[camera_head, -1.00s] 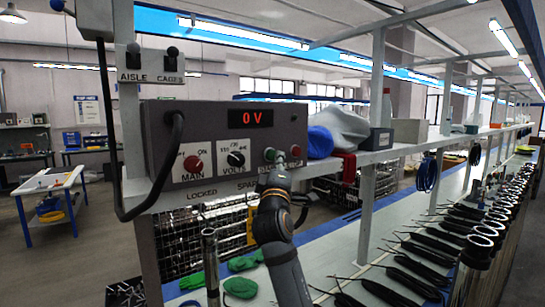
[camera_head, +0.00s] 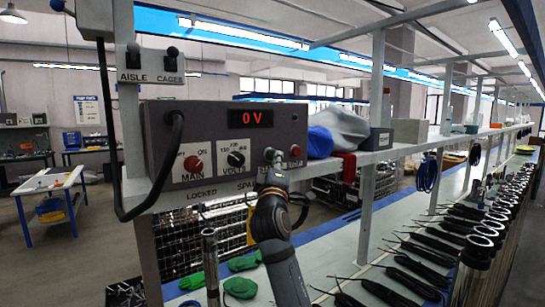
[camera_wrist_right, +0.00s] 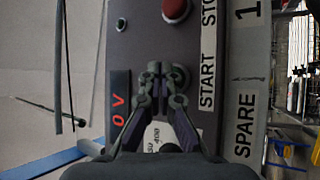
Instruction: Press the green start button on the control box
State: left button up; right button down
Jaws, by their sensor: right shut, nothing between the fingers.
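The grey control box (camera_head: 215,122) sits on the shelf, with a red 0 V display (camera_head: 250,118). The green start button (camera_head: 269,154) is on the right part of its front, left of the red stop button (camera_head: 295,151), which also shows in the wrist view (camera_wrist_right: 175,10). My right gripper (camera_head: 274,165) is in front of the box, just below the green button. In the wrist view its shut, empty fingertips (camera_wrist_right: 155,70) are beside the START label (camera_wrist_right: 207,80) and partly cover that area. I cannot tell whether they touch the button. My left gripper is not in view.
A red MAIN knob (camera_head: 193,163) and a black VOLTS knob (camera_head: 235,159) are on the same panel. A black cable (camera_head: 152,190) hangs at the box's left. Blue and grey cloths (camera_head: 340,130) lie on the shelf to the right.

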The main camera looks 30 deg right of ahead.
jog(key=shift+w, duration=0.65)
dwell(0.8)
dwell(0.4)
jog(key=shift+s, duration=1)
jog(key=s, duration=0.5)
jog(key=shift+d, duration=0.2)
jog(key=shift+f, duration=0.1)
